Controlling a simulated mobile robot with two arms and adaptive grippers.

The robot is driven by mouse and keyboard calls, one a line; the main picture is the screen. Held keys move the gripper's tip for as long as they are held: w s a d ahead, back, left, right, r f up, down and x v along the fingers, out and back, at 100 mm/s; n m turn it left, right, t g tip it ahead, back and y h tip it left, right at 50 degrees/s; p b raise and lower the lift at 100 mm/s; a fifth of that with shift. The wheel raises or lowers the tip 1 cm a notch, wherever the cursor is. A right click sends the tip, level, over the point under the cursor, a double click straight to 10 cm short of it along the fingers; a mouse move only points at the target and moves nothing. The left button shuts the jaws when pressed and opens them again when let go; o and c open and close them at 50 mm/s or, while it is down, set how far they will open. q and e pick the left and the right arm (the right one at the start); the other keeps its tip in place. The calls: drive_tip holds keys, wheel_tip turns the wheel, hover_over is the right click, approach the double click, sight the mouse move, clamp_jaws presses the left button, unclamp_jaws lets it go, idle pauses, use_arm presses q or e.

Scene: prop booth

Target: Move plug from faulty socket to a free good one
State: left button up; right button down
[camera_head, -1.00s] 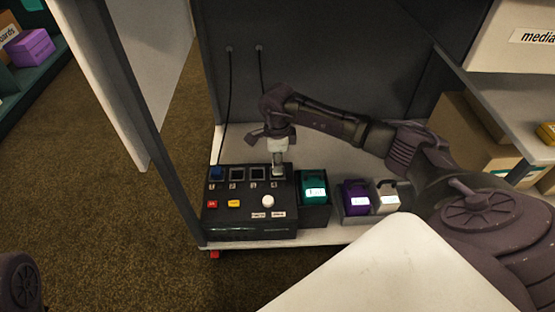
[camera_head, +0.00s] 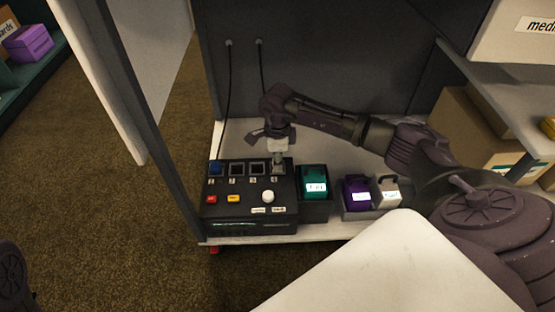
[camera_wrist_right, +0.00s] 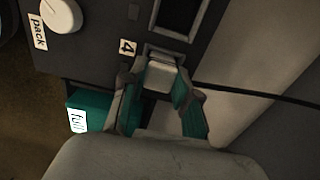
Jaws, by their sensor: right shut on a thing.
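A black socket panel (camera_head: 248,225) stands on a pale shelf, with numbered sockets in a row along its back. A blue plug (camera_head: 216,167) sits in the leftmost socket. The two middle sockets, the second (camera_head: 237,169) and third (camera_head: 257,169), look empty and dark. My right gripper (camera_head: 278,165) is over the rightmost socket, labelled 4 in the wrist view. There its teal-padded fingers (camera_wrist_right: 158,100) are shut on a pale grey plug (camera_wrist_right: 163,76) at that socket's opening. I cannot tell how deep it sits. My left gripper is out of view.
On the panel are a red button (camera_head: 211,199), a yellow button (camera_head: 233,199) and a white knob (camera_head: 268,197). To its right stand a teal box (camera_head: 314,180), a purple box (camera_head: 356,192) and a white box (camera_head: 387,190). Two black cables hang from the back wall.

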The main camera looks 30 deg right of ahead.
drive_tip(key=c, duration=0.8)
unclamp_jaws()
wheel_tip(320, 180, up, 12)
drive_tip(key=shift+r, duration=0.1)
drive_tip(key=shift+a, duration=0.1)
idle(0.3)
